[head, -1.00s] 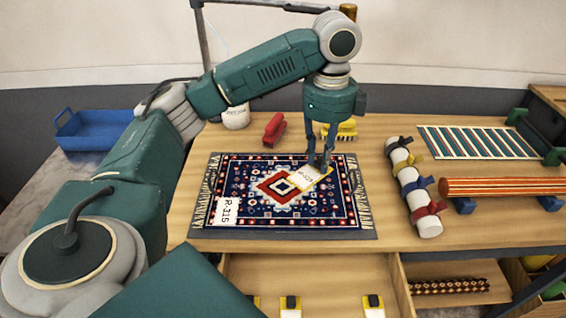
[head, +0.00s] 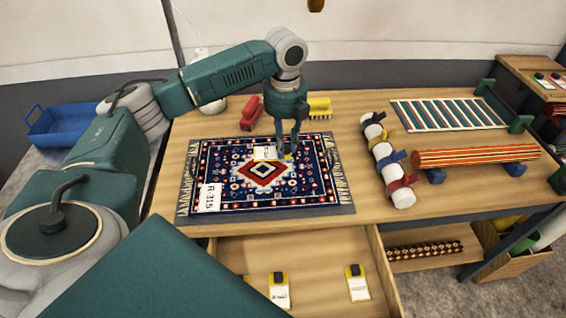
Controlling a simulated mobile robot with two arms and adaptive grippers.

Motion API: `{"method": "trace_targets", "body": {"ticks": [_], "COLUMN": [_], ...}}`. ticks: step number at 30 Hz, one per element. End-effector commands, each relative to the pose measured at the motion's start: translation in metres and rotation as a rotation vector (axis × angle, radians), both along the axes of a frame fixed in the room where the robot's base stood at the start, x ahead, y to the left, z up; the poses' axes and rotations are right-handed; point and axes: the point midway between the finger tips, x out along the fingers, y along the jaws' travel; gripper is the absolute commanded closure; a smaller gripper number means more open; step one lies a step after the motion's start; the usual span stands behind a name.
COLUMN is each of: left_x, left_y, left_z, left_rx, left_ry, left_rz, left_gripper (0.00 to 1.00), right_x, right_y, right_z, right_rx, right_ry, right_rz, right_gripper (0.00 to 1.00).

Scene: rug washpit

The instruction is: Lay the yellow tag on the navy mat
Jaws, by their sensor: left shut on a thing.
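The navy mat (head: 225,165) is a patterned navy rug with a red and white medallion, lying flat on a grey pad on the wooden table. My left gripper (head: 288,154) is over the mat, just above its medallion in the picture, pointing down. It is shut on the yellow tag (head: 264,153), a white card with a yellow end at the fingertips. The card sticks out to the left of the fingers. I cannot tell whether it touches the mat. My right gripper is not in view.
A white R-315 label (head: 210,197) lies on the mat's near left corner. Behind are a red-handled tool (head: 251,112) and a yellow brush (head: 319,107). An open drawer (head: 325,255) in front holds several tags.

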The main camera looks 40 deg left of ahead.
Motion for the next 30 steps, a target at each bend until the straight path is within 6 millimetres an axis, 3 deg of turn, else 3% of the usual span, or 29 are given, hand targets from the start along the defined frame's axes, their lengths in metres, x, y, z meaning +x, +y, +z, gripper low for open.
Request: {"method": "trace_targets", "body": {"ticks": [4, 18, 30], "left_x": [-0.001, 0.0, 0.0], "left_y": [0.0, 0.0, -0.001], "left_z": [-0.032, -0.088, -0.096], "left_rx": [0.0, 0.0, 0.0], "left_ry": [0.003, 0.001, 0.0], "left_rz": [0.0, 0.001, 0.0], "left_gripper": [0.91, 0.91, 0.91], "right_x": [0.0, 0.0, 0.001], "right_y": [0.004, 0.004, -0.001], "right_z": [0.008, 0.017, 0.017], "right_rx": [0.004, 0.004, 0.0], "right_ry": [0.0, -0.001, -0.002], "right_rz": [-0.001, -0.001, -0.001], "right_gripper": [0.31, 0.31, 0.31]}}
